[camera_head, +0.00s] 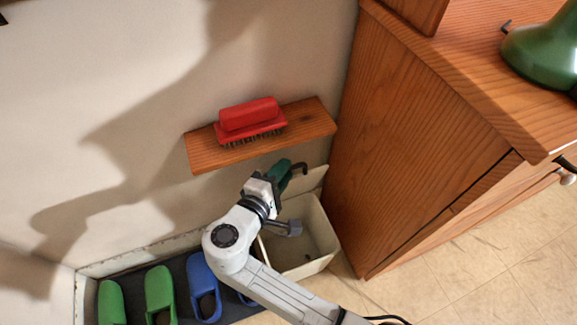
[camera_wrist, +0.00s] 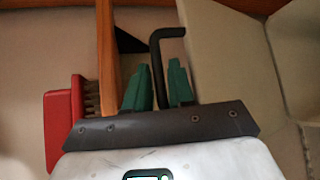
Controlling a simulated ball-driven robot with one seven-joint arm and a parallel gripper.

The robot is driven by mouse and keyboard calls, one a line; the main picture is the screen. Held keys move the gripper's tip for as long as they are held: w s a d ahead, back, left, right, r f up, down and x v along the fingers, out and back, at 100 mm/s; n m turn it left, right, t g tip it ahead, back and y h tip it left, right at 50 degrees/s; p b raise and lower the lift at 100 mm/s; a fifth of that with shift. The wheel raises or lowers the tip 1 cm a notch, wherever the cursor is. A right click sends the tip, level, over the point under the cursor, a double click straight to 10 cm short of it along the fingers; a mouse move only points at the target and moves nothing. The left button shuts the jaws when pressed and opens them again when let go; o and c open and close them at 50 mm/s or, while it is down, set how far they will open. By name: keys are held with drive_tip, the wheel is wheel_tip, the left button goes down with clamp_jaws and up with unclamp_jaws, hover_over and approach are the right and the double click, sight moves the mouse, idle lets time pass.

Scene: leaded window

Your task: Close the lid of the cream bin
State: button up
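The cream bin (camera_head: 321,235) stands open on the floor against the wall and the cabinet's side. Its lid (camera_head: 313,179) is raised at the back, toward the wall, and partly hidden by my gripper. My gripper (camera_head: 291,174), with green fingers, is above the bin's back, close to the raised lid. In the wrist view the green fingers (camera_wrist: 159,88) are a little apart, and a bent black rod (camera_wrist: 157,62) rises between them. I cannot tell whether they grip it. The lid's pale panel (camera_wrist: 232,60) is just right of the fingers, with the bin (camera_wrist: 302,55) beyond.
A wooden shelf (camera_head: 205,152) with a red brush (camera_head: 250,117) is on the wall just above my gripper. The wooden cabinet (camera_head: 400,150) stands close on the right. Green and blue shoes (camera_head: 160,290) sit on a dark tray at the lower left. Open floor is at the lower right.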

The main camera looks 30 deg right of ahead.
drive_tip(key=shift+b+x, duration=0.3)
drive_tip(key=shift+x, duration=1.35)
clamp_jaws()
